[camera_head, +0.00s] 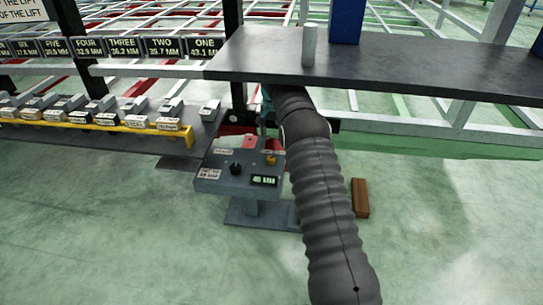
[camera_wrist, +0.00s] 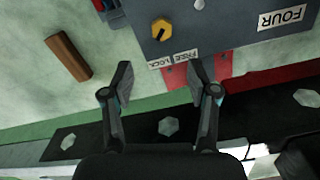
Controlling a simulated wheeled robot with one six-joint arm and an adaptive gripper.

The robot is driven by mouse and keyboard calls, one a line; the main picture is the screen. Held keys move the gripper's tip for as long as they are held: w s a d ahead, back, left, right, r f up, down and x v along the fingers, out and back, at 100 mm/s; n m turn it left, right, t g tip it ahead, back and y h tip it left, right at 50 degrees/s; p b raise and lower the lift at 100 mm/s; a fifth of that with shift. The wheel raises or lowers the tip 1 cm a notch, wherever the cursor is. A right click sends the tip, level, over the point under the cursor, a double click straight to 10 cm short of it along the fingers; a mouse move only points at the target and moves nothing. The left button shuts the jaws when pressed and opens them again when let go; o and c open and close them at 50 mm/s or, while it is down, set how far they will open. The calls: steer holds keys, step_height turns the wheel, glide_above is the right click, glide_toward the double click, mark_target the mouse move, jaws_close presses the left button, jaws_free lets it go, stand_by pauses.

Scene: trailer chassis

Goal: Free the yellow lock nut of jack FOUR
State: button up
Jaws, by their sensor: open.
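The yellow lock nut (camera_wrist: 161,29) has a dark mark and sits on a grey jack panel (camera_wrist: 215,22) at the top of the wrist view. Labels reading LOCK and FREE (camera_wrist: 173,60) lie between the nut and my gripper. My gripper (camera_wrist: 161,80) is open and empty, its fingers apart below the nut in the picture. In the head view a grey pedestal box (camera_head: 212,186) carries a yellow knob (camera_head: 271,159), a black knob (camera_head: 236,168) and a small display (camera_head: 264,180). My gripper is hidden there.
A dark shelf (camera_head: 400,70) with a grey cylinder (camera_head: 309,45) lies over my arm. A brown block (camera_head: 360,198) is on the floor, also in the wrist view (camera_wrist: 68,56). A yellow rail (camera_head: 100,127) with several labelled blocks is at left. The front floor is clear.

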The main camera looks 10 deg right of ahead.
mark_target(271, 158)
steer(key=f, duration=0.8)
steer(key=f+b, duration=0.1)
steer(key=f, duration=0.2)
steer(key=shift+a+f, duration=0.25)
steer(key=shift+f, duration=0.15)
jaws_close()
